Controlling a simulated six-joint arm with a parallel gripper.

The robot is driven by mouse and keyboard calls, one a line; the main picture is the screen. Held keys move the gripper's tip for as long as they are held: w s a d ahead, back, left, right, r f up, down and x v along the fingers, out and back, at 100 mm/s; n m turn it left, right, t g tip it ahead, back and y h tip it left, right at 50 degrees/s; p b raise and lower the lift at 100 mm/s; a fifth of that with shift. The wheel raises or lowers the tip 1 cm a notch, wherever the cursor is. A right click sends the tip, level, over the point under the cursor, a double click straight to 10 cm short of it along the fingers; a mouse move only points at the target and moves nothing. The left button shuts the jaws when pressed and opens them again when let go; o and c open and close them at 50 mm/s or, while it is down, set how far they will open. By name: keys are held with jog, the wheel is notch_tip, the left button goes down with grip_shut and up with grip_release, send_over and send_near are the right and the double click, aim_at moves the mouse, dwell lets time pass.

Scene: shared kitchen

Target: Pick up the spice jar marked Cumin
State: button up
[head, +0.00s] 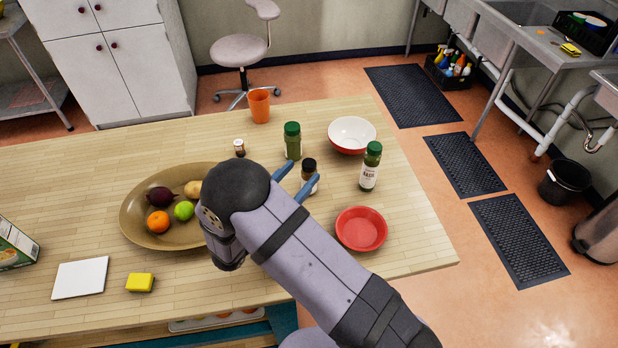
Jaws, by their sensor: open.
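Several jars stand on the wooden table. A jar with a black lid (309,165) is right at my gripper (304,171), whose blue fingers are open. The jar appears between or just beyond the fingertips; I cannot tell which. Its lower part is partly hidden by a finger, and its label cannot be read. A green-lidded jar (292,141) stands behind it. Another green-lidded jar with a white label (370,167) stands to the right. A small dark-topped jar (239,148) stands to the left. I cannot make out the word Cumin on any of them.
A tan oval platter (135,218) with fruit and vegetables lies left of my arm. A red dish (361,229), a white-and-red bowl (352,135) and an orange cup (259,106) stand around the jars. A yellow sponge (140,283) and white board (80,278) lie front left.

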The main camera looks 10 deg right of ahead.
aim_at(305, 171)
jog(key=shift+f, duration=0.25)
jog(key=shift+w+d+p, duration=0.1)
jog(key=shift+d+p, duration=0.15)
jog(key=shift+p, duration=0.05)
jog(key=shift+p+x, duration=0.9)
jog(key=shift+x, duration=1.35)
jog(key=shift+f, duration=0.15)
jog(key=shift+c, duration=0.4)
grip_shut()
